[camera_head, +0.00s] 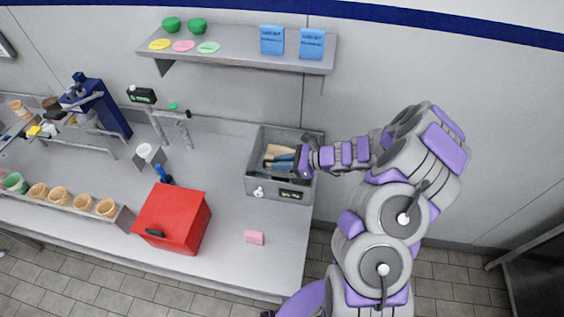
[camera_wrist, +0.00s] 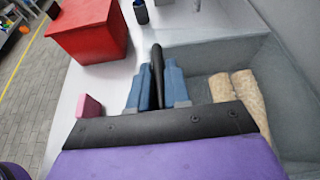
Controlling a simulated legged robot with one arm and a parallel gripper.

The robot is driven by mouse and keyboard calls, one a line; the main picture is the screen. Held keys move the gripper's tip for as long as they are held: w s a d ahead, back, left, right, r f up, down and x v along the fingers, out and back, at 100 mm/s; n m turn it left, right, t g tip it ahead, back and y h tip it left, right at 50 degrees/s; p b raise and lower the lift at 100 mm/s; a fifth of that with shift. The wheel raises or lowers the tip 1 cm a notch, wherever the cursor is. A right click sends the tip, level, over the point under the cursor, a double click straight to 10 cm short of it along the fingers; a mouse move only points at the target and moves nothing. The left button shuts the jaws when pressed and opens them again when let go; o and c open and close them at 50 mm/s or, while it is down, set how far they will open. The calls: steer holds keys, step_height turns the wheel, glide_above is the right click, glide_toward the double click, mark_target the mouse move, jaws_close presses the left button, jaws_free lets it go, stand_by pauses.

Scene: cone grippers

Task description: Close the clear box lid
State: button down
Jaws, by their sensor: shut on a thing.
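The grey box (camera_head: 272,183) stands at the right end of the counter, and its open top shows wafer cones (camera_head: 275,152) inside. Its wall also fills the right of the wrist view (camera_wrist: 210,52), with the tan cones (camera_wrist: 240,92) in it. No clear lid can be made out in either view. My gripper (camera_head: 279,163) reaches in from the right over the box. In the wrist view its blue fingers (camera_wrist: 158,85) are shut on a slim black bar, perhaps a handle (camera_wrist: 157,62). What the bar joins to is hidden.
A red box (camera_head: 172,218) and a pink block (camera_head: 255,238) are on the counter left of and in front of the grey box. A shelf (camera_head: 235,50) with blue packs and green bowls hangs above. Several cones (camera_head: 72,200) stand in a rack at the left.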

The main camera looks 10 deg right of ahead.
mark_target(280, 172)
steer(key=shift+s+a+f+b, duration=0.1)
steer(key=shift+a+f+b, duration=0.1)
steer(key=shift+f, duration=0.2)
steer(key=shift+s+a+f+b, duration=0.1)
steer(key=shift+f+b, duration=0.05)
steer(key=shift+f, duration=0.2)
steer(key=shift+d+f, duration=0.15)
steer(key=shift+f, duration=0.5)
steer(key=shift+s+f, duration=0.2)
steer(key=shift+f, duration=0.35)
steer(key=shift+f+b, duration=0.1)
steer(key=shift+b, duration=0.2)
steer(key=c, duration=1.5)
jaws_free()
steer(key=o, duration=0.3)
steer(key=shift+w+f, duration=0.1)
steer(key=shift+w, duration=0.05)
steer(key=shift+o, duration=0.2)
steer(key=p+v, duration=0.2)
steer(key=v, duration=1.5)
steer(key=shift+s, duration=0.25)
